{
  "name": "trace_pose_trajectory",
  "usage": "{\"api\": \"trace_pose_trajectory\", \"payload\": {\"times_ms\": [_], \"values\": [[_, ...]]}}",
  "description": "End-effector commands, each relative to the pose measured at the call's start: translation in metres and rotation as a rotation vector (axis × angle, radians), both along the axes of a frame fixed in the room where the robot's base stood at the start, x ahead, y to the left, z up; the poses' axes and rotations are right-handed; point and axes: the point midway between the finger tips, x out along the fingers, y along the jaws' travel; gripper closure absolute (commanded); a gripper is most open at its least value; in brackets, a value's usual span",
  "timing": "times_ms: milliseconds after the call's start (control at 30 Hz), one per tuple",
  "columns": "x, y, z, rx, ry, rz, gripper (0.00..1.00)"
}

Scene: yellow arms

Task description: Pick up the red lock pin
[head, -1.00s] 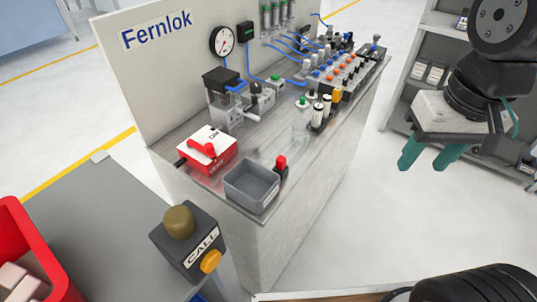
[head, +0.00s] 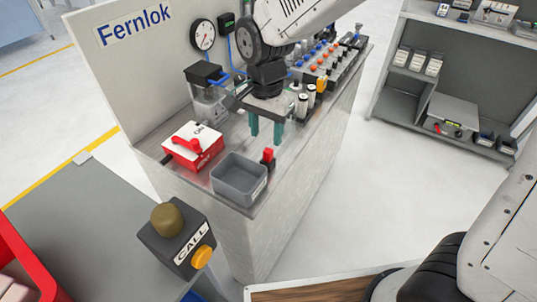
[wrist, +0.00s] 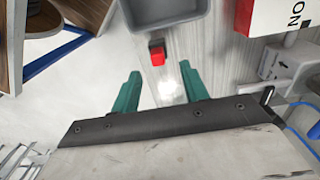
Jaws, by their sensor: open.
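The red lock pin (head: 268,155) stands on the metal bench top, in a small black base, just right of the grey bin. In the wrist view the red pin (wrist: 157,56) shows beyond the fingertips, roughly between their lines, close to the bin's edge. My gripper (head: 266,138) has green fingers and hangs over the bench top, behind the pin in the head view. In the wrist view my gripper (wrist: 162,80) is open with nothing between its fingers. The pin is apart from both fingers.
The grey bin (head: 238,192) is empty and sits at the bench's near edge. A red and white switch box (head: 192,147) stands left of it. Small bottles (head: 306,100) and a valve row stand behind. A call-button post (head: 180,240) stands in front.

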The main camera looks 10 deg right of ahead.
Motion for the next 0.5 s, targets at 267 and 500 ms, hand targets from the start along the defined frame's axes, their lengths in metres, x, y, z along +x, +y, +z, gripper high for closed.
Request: {"api": "trace_pose_trajectory", "payload": {"times_ms": [267,500], "values": [[-0.002,-0.004,-0.04,-0.002,0.004,0.001,0.55],[-0.001,-0.004,-0.055,0.001,-0.001,0.001,0.55]]}}
